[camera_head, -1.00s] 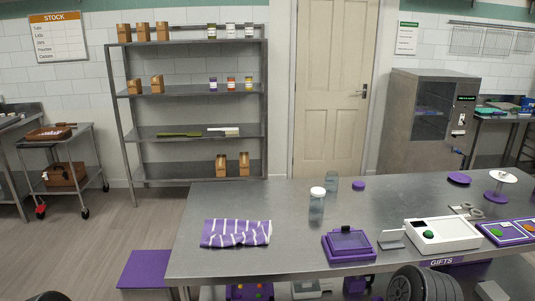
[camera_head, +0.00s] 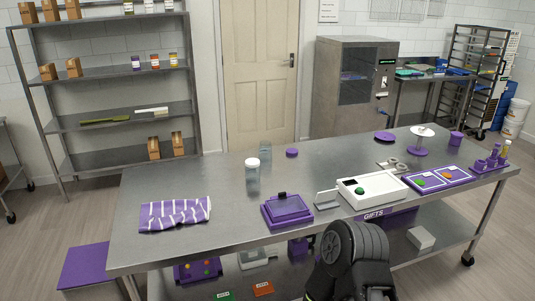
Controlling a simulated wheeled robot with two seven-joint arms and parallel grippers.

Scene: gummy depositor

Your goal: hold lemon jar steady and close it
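A clear jar with a white lid on top (camera_head: 252,175) stands upright on the steel table (camera_head: 350,233). A second clear glass jar (camera_head: 265,150) stands just behind it and looks open at the top. A round purple lid (camera_head: 292,152) lies flat on the table to the right of the second jar. No label can be read on either jar, so I cannot tell which is the lemon jar. Neither of my grippers is in view. A dark ribbed part of my own arm shows at the bottom, in front of the table.
A striped purple cloth (camera_head: 175,214) and a purple tray (camera_head: 287,210) lie near the front edge. A white box (camera_head: 372,190), purple-framed cards (camera_head: 440,178) and a white-topped stand (camera_head: 420,142) are to the right. A shelf rack (camera_head: 115,73) stands behind. The table between cloth and jars is clear.

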